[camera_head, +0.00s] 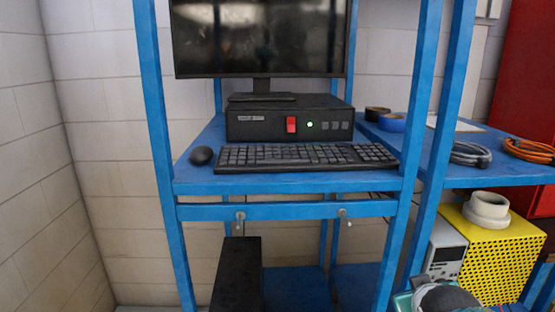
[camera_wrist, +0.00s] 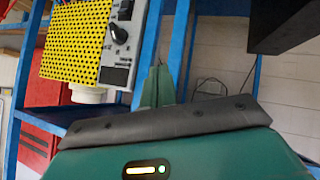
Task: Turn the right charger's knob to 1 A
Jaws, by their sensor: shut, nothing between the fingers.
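A charger with a yellow perforated case (camera_head: 510,262) and a grey front panel (camera_head: 446,248) stands on the lower right shelf in the head view. The scale and the knob's setting are too small to read. Only one charger is in view. My gripper (camera_wrist: 158,75) has its green fingers together and empty, beside the panel and apart from the knob. In the head view my fingertips cannot be made out.
A white ring-shaped roll (camera_head: 487,210) sits on the charger. Blue rack posts (camera_head: 425,190) stand left of it, and a blue shelf (camera_head: 440,175) with cable coils (camera_head: 470,154) is above. A keyboard (camera_head: 305,157) and a black unit (camera_head: 290,122) stand on the left rack.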

